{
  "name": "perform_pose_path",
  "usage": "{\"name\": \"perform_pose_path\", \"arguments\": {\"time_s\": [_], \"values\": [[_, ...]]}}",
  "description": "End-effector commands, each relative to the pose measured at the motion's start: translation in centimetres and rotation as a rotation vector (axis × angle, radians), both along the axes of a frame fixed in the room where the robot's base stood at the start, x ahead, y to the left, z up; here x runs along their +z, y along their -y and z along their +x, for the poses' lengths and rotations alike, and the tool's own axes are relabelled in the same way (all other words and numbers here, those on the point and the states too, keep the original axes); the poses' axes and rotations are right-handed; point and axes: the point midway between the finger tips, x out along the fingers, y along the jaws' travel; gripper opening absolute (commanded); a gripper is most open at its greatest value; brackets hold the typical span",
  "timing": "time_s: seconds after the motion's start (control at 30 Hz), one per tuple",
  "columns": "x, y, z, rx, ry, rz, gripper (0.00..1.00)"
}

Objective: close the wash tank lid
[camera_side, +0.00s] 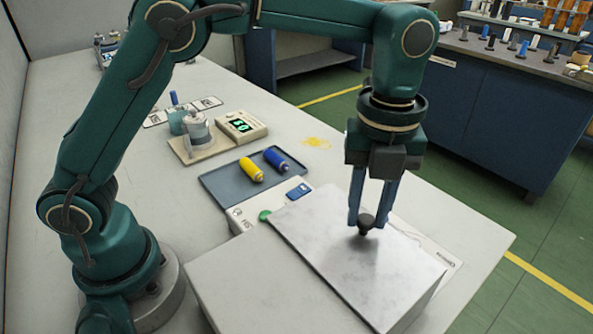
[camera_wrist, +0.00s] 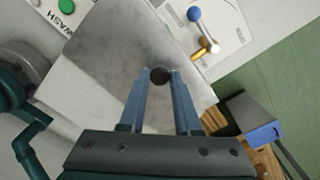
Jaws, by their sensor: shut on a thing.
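The wash tank lid (camera_side: 335,248) is a flat grey metal plate lying over a white box-shaped tank (camera_side: 245,286) at the front of the bench. A dark round knob (camera_side: 366,222) stands on the lid. My gripper (camera_side: 362,226) points down and is shut on the knob. In the wrist view the knob (camera_wrist: 160,75) sits between my two blue fingertips (camera_wrist: 159,80), with the lid plate (camera_wrist: 125,50) around it. The lid's far side lies close to the panel with the green button. Whether the lid is fully flat on the rim, I cannot tell.
A green button (camera_side: 264,216) on a white panel is just behind the lid. A blue-grey tray (camera_side: 225,190) holds a yellow and a blue bottle. A device with a green display (camera_side: 241,126) stands further back. In the wrist view a blue-knobbed lever (camera_wrist: 202,30) is beside the lid.

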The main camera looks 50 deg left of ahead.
Motion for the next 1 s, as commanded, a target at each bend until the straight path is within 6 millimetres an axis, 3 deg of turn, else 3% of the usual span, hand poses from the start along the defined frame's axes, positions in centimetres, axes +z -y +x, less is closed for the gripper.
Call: {"name": "perform_pose_path", "arguments": {"time_s": [0.07, 0.1, 0.17, 0.57, 1.0], "values": [[0.1, -0.1, 0.6, 0.003, 0.026, -0.004, 0.0], [0.1, -0.1, 0.6, 0.004, 0.027, -0.003, 0.39], [0.1, -0.1, 0.6, 0.004, 0.026, -0.004, 0.61], [0.4, 0.0, 0.4, 0.002, 0.018, -0.003, 0.61], [4.5, 0.0, 0.5, 0.003, 0.021, -0.003, 0.61]]}}
